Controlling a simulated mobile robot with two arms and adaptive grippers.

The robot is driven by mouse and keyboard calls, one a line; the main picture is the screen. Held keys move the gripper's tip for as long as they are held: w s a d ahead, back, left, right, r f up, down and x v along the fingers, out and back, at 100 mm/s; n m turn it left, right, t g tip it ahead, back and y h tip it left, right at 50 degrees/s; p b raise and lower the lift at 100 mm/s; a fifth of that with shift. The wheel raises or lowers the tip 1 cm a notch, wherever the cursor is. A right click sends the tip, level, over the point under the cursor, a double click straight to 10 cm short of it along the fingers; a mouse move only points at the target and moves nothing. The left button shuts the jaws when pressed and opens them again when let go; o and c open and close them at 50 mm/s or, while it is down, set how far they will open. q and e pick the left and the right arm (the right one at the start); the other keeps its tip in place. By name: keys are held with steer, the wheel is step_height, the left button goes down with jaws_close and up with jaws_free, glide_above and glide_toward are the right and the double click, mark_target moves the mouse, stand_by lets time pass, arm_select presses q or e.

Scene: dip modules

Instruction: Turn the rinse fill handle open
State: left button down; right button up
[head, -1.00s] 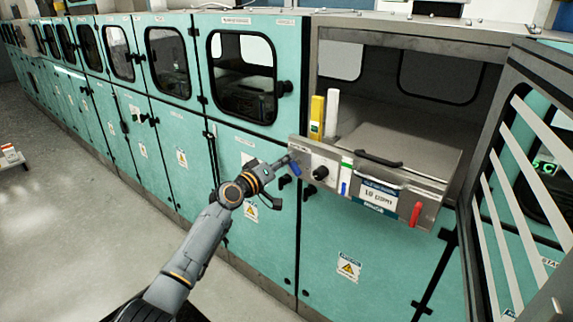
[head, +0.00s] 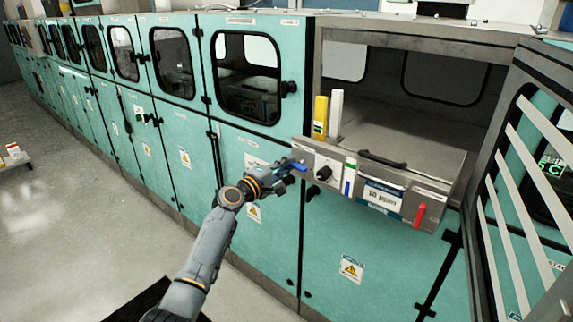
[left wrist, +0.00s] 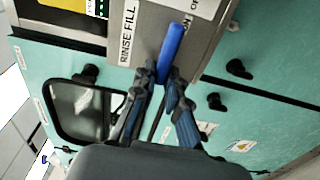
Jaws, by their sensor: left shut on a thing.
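The rinse fill handle (head: 300,167) is a small blue lever at the left end of the steel module front (head: 405,180). In the left wrist view the blue handle (left wrist: 173,45) stands out in front of a steel face, beside the label "RINSE FILL" (left wrist: 128,36). My left gripper (head: 290,168) is at the handle, and in the left wrist view its fingers (left wrist: 163,76) are on either side of the handle's near end, shut on it. The fingers partly hide that end. My right gripper is not in view.
A black knob (head: 323,174), a "10 ppm" display (head: 382,195) and a red handle (head: 419,215) are on the same front. Yellow (head: 320,117) and white (head: 336,113) upright pieces stand behind. An open slatted door (head: 520,190) is at right.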

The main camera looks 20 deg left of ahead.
arm_select(q)
steer(key=shift+f+n, duration=0.15)
steer(key=shift+n, duration=0.15)
steer(key=c, duration=1.4)
jaws_free()
steer(key=shift+o, duration=0.2)
steer(key=v, duration=1.2)
